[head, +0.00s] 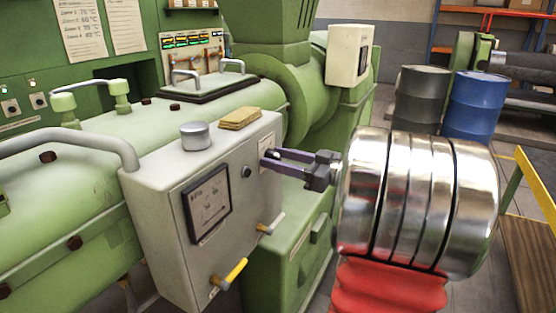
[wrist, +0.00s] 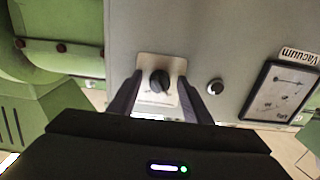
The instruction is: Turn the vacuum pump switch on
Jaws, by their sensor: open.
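The vacuum pump box is a grey cabinet (head: 160,205) with a gauge (head: 207,203) on its front. In the wrist view the cabinet face (wrist: 220,40) carries a black rotary switch (wrist: 159,81) on a pale metal plate, and a label reading "Vacuum" (wrist: 300,57) beside the gauge (wrist: 280,92). My gripper (head: 272,158) reaches from the right to the cabinet's front, near its upper right corner. In the wrist view its open fingers (wrist: 160,90) stand on either side of the switch, with a gap visible on each side. The switch itself is hidden in the head view.
A small round button (wrist: 215,87) sits beside the right finger. A metal cup (head: 195,136) and a sponge-like block (head: 240,119) rest on top.

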